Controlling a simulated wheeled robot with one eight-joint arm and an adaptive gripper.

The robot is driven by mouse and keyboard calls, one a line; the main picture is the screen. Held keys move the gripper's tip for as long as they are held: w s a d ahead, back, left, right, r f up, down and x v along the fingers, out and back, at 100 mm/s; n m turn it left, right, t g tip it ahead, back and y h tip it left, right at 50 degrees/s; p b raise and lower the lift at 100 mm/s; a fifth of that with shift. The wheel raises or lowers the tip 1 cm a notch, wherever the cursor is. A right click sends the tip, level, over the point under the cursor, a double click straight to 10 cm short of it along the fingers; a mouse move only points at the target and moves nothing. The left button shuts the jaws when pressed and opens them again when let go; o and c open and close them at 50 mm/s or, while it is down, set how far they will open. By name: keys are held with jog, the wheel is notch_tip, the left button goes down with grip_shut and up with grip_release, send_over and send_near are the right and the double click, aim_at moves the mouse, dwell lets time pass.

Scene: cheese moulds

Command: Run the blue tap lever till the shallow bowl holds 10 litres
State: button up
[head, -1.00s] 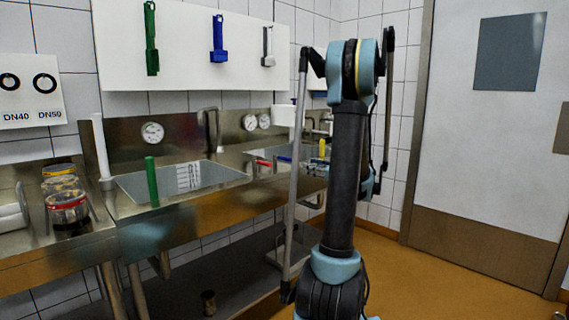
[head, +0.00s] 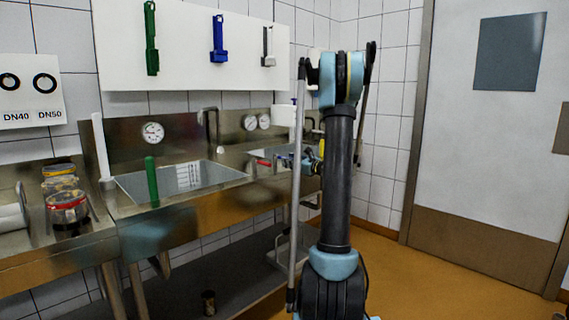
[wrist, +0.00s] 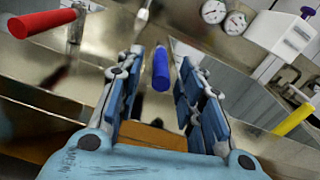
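The blue tap lever (wrist: 161,69) lies in the wrist view between the two fingers of my gripper (wrist: 162,60). The fingers are spread, with gaps visible on both sides of the lever. In the head view part of my gripper (head: 311,161) shows at the counter, mostly behind my arm, and I cannot make out the blue lever there. A red lever (wrist: 42,22) is at the left of the wrist view and also shows in the head view (head: 264,162). I cannot identify the shallow bowl in either view.
A yellow lever (wrist: 294,118) is at right in the wrist view, near a white box (wrist: 279,40). Two round gauges (head: 257,122) are on the backsplash. A sink (head: 130,184), a green upright handle (head: 152,181) and jars (head: 67,205) stand left.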

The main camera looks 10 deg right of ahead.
aim_at(277, 157)
jog(key=shift+x, duration=1.7)
jog(key=shift+c, duration=0.6)
jog(key=shift+s, duration=0.1)
grip_shut()
jog(key=shift+a, duration=0.15)
